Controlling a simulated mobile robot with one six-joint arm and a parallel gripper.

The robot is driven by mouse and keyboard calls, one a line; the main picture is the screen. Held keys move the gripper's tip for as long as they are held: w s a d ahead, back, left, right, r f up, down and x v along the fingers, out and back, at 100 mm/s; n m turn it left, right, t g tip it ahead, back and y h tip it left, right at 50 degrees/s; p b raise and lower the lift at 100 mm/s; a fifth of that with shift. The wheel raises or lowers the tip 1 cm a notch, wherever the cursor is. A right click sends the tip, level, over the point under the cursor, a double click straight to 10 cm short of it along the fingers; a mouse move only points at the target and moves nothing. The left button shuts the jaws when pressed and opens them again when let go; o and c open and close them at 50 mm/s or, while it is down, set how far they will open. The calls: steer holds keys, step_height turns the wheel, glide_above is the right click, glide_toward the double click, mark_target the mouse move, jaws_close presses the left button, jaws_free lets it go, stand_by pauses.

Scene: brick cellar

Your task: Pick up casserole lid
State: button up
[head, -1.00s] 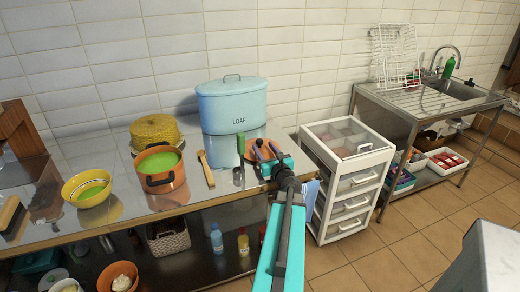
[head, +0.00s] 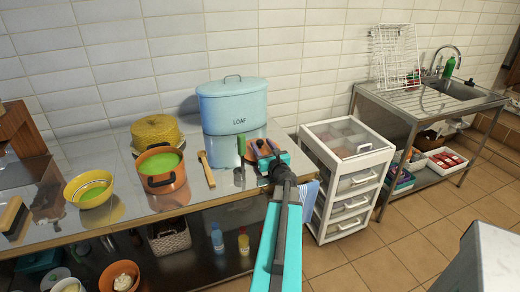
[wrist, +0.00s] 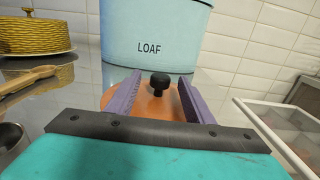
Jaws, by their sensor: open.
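The casserole lid is orange with a black knob (wrist: 159,84). It lies on the steel counter in front of the blue LOAF bin, and its orange top (wrist: 148,103) shows in the wrist view. My gripper (wrist: 160,92) is open, with one purple finger on each side of the knob; I cannot tell whether they touch it. In the head view my gripper (head: 266,148) mostly covers the lid (head: 259,132). The orange casserole pot (head: 165,185) stands open to the left, with green contents.
The blue LOAF bin (head: 232,106) stands close behind the lid. A wooden utensil (head: 206,169) and an upright green-topped item (head: 241,150) are just left of my gripper. A white drawer unit (head: 349,170) stands beyond the counter's right end.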

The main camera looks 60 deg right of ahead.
steer(key=shift+p+x, duration=0.45)
steer(key=shift+x, duration=1.05)
steer(key=shift+c, duration=0.2)
jaws_close()
